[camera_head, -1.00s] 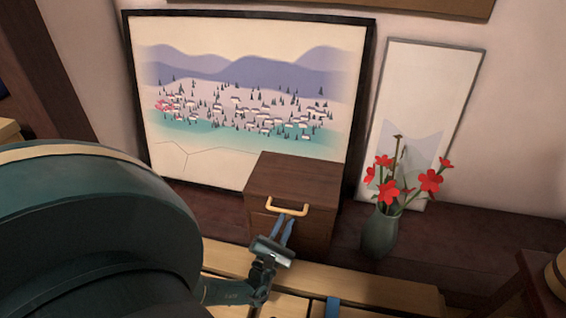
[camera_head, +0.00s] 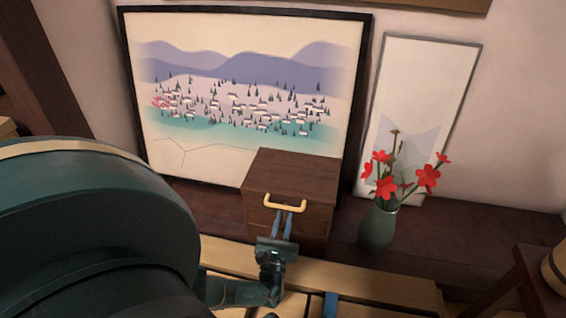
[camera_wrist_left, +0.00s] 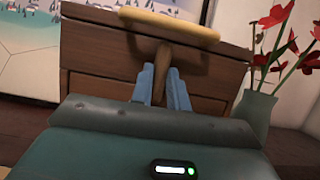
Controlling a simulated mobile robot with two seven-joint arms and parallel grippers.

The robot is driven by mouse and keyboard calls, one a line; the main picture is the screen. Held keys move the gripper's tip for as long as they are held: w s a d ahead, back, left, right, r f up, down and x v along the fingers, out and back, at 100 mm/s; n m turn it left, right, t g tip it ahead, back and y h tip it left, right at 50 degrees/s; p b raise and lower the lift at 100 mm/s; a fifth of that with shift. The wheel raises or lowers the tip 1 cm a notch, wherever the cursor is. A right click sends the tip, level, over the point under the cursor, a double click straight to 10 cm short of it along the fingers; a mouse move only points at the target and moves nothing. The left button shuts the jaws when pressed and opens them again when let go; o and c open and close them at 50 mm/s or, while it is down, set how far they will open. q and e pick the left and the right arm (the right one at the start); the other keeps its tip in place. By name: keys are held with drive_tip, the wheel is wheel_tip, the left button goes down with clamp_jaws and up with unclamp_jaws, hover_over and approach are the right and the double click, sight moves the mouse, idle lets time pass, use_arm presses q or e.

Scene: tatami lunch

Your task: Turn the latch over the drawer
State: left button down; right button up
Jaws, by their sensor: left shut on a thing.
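A dark brown wooden box with a drawer (camera_head: 292,178) stands on the dark ledge. A yellow handle (camera_head: 285,204) is on its front, and it also shows at the top of the left wrist view (camera_wrist_left: 170,24). Below the handle, a narrow brown latch (camera_wrist_left: 163,68) hangs down over the drawer front, leaning slightly. My left gripper (camera_head: 283,220) is at the box front, under the handle. Its blue fingers (camera_wrist_left: 161,85) are shut on the latch, one on each side. The latch's lower end is hidden between the fingers. My right gripper is not in view.
A green vase (camera_head: 378,226) with red flowers stands close to the right of the box. A framed landscape picture (camera_head: 240,90) and a white hanging panel (camera_head: 425,80) are behind. The dark ledge (camera_head: 460,235) is clear right of the vase.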

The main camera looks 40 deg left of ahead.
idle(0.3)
use_arm(q)
drive_tip(key=c, duration=1.4)
unclamp_jaws()
drive_tip(key=shift+o, duration=0.2)
